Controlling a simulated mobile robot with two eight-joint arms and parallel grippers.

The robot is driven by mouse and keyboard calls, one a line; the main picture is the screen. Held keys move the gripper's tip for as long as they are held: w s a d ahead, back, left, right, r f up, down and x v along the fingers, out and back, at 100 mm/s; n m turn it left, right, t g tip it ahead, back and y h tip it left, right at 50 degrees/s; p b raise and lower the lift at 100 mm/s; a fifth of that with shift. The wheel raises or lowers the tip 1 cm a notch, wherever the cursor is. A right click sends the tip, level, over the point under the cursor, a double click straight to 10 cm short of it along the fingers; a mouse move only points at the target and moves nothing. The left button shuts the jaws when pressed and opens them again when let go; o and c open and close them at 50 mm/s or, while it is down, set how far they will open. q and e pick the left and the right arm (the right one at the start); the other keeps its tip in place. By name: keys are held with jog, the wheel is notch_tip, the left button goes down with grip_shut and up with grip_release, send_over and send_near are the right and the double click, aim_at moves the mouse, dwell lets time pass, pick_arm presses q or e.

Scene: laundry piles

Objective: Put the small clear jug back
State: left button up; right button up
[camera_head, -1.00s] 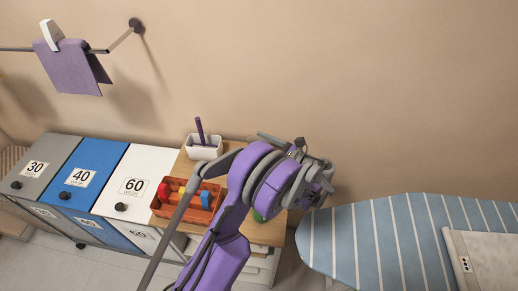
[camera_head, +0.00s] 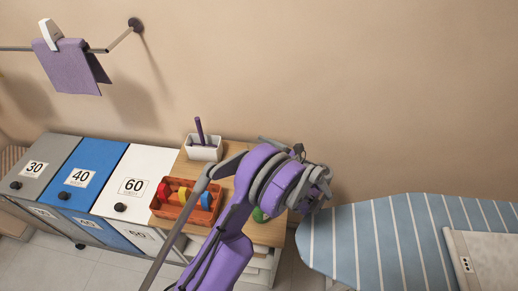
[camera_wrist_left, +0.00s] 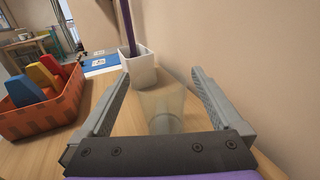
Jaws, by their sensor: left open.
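The small clear jug (camera_wrist_left: 163,104) shows in the left wrist view as a pale see-through vessel standing on the wooden top, between the two fingers. My left gripper (camera_wrist_left: 160,76) is open, with one grey finger on each side of the jug and visible gaps between them. The jug's lower part is hidden behind the gripper's body. In the head view my left arm hides the jug, and only the back of the left wrist (camera_head: 300,182) shows clearly. My right gripper is not in view.
An orange crate (camera_head: 166,213) with coloured items and a white pot (camera_head: 204,153) holding a purple stick stand on the wooden top (camera_head: 228,187). A green thing (camera_head: 259,215) shows partly beside my arm. A wall runs behind; a striped ironing board (camera_head: 385,240) is at right.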

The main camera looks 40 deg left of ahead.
pick_arm(q)
jog(key=shift+d+r, duration=0.2)
jog(key=shift+d, duration=0.05)
jog(key=d, duration=0.4)
jog(key=d+b, duration=0.1)
jog(key=d, duration=0.2)
jog(key=shift+w, duration=0.4)
